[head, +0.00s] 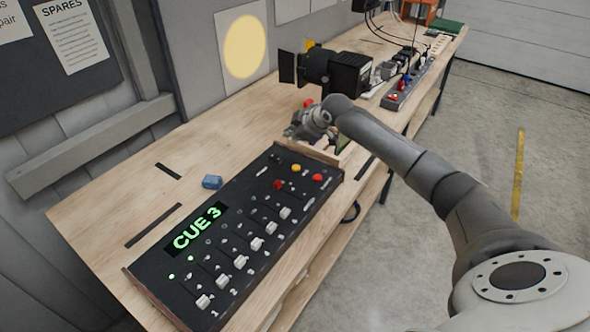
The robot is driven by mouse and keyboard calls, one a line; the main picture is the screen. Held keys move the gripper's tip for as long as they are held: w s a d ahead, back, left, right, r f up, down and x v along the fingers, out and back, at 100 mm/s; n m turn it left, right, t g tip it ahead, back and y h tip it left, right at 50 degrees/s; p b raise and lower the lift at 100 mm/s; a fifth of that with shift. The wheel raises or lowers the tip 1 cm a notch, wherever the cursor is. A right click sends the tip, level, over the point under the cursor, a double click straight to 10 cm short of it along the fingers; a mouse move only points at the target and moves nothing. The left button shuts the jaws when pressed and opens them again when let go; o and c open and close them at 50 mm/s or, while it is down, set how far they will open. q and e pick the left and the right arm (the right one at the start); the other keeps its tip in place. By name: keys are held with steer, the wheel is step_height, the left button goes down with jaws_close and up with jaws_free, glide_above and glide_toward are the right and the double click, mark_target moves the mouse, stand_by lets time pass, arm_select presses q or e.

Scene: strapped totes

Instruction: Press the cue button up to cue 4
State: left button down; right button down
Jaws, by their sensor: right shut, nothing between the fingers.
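The black control console (200,284) lies on the wooden bench, its green display (197,228) reading CUE 3. At its far end are a yellow button (296,168), a red button (317,178), another red button (278,185) and a black knob (275,158). Their labels are too small to read, so I cannot tell which is the cue button. My right gripper (292,133) is shut and empty, just beyond the console's far end and apart from the buttons. My left gripper is out of view.
Several white sliders (257,244) line the console's near side. A small blue block (212,182) lies left of it. A black stage lamp (335,70) stands behind my right gripper, with a power strip (408,86) farther right. The bench's left part is mostly clear.

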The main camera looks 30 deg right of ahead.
steer(key=b, duration=0.7)
glide_above(294, 168)
step_height(294, 168, down, 6)
steer(key=shift+a+f, duration=0.1)
step_height(294, 168, down, 2)
steer(key=shift+f+b, duration=0.1)
steer(key=shift+b, duration=0.2)
steer(key=shift+f, duration=0.1)
stand_by(0.6)
steer(key=shift+f, duration=0.1)
steer(key=shift+f, duration=0.35)
